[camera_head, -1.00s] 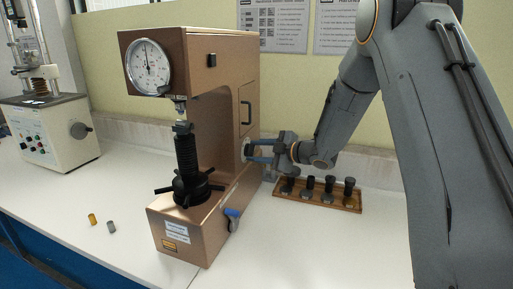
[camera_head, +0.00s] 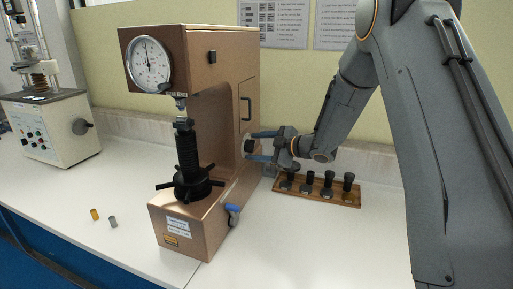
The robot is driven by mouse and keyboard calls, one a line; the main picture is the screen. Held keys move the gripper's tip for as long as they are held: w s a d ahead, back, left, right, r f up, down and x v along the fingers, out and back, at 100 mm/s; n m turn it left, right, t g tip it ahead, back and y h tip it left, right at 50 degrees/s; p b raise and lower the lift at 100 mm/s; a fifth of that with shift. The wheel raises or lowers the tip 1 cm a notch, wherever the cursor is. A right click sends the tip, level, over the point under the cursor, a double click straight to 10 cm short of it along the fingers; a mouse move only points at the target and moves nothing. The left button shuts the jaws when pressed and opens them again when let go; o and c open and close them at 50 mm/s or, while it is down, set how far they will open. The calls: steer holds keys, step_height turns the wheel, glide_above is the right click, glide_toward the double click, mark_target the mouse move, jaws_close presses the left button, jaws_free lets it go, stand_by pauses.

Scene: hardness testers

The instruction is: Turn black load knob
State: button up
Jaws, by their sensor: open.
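The copper-brown hardness tester (camera_head: 225,72) stands on the white bench, with a round dial gauge on its front and a black screw column with a spoked handwheel below. The black load knob (camera_head: 248,145) sits on a pale round plate on the tester's right side. My gripper (camera_head: 252,146) is open, with its two blue fingers pointing left at the knob, one above and one below it. The fingertips are around or right beside the knob; whether they touch it is too small to tell.
A wooden rack (camera_head: 315,193) with several dark weights lies under my gripper's wrist. A blue-handled lever (camera_head: 233,209) sticks out low on the tester's right side. A brass cylinder (camera_head: 95,214) and a grey cylinder (camera_head: 113,221) stand at left. A second tester (camera_head: 45,125) stands further left.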

steer(key=b+v, duration=0.1)
steer(key=v, duration=0.6)
steer(key=shift+s+d+b, duration=0.25)
steer(key=shift+d+b, duration=0.05)
steer(key=shift+b, duration=0.1)
steer(key=shift+r, duration=0.1)
